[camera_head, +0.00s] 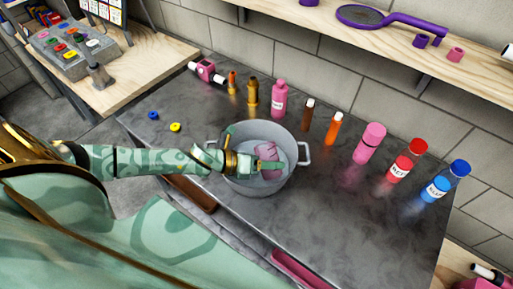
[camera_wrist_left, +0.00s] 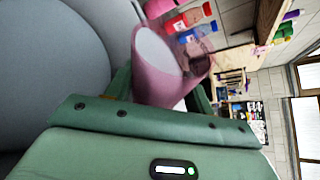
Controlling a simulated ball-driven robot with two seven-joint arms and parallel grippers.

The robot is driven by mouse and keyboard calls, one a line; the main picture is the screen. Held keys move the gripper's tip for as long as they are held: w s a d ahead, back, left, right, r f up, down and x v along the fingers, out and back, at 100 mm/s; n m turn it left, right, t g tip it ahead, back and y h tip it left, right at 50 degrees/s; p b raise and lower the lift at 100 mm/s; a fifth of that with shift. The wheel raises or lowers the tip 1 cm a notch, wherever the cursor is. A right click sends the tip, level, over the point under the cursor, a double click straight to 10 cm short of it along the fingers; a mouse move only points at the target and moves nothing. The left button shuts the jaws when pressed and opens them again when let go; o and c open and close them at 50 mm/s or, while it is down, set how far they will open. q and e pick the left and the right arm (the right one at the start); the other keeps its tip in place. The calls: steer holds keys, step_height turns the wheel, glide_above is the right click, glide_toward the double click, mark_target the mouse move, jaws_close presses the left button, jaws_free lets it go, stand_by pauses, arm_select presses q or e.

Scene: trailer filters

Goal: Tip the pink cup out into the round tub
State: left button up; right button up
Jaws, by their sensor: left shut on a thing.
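The round tub (camera_head: 229,178) is a grey metal pot with two side handles, standing on the dark worktop. My left gripper (camera_head: 268,165) reaches in from the left over the tub. It is shut on the pink cup (camera_head: 265,150), which appears tilted above or inside the tub's opening. In the left wrist view the pink cup (camera_wrist_left: 153,88) sits between the green fingers of my left gripper (camera_wrist_left: 160,92), with a pale oval end showing. The grey tub wall (camera_wrist_left: 85,50) fills the left of that view. Any contents in the cup cannot be made out. My right gripper is not in view.
Behind the tub stand a pink bottle (camera_head: 279,100), small brown and orange bottles, a pink cylinder (camera_head: 369,143), and red (camera_head: 400,168) and blue (camera_head: 437,187) labelled containers. Blue and yellow caps lie at the left. The worktop right of the tub (camera_head: 330,210) is clear.

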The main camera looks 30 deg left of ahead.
arm_select(q)
steer(key=shift+r, duration=0.1)
steer(key=shift+f+n+h+b, duration=0.3)
steer(key=shift+n+h+b, duration=0.1)
steer(key=shift+n+b, duration=0.35)
stand_by(0.7)
steer(key=shift+r+n+h, duration=0.4)
steer(key=shift+r+n, duration=0.05)
steer(key=shift+n, duration=0.1)
stand_by(1.0)
steer(key=shift+f+n+g+h+b, duration=0.35)
steer(key=shift+n+b, duration=0.35)
steer(key=shift+b, duration=0.5)
stand_by(0.5)
steer(key=shift+w+a+r+n+h+b, duration=0.5)
steer(key=shift+a+n, duration=0.1)
steer(key=shift+a, duration=0.15)
stand_by(0.8)
steer(key=shift+w+a+f+n+h+b, duration=0.15)
steer(key=shift+f+n+h+b, duration=0.2)
steer(key=shift+n+b, duration=0.45)
stand_by(0.7)
steer(key=shift+r, duration=0.15)
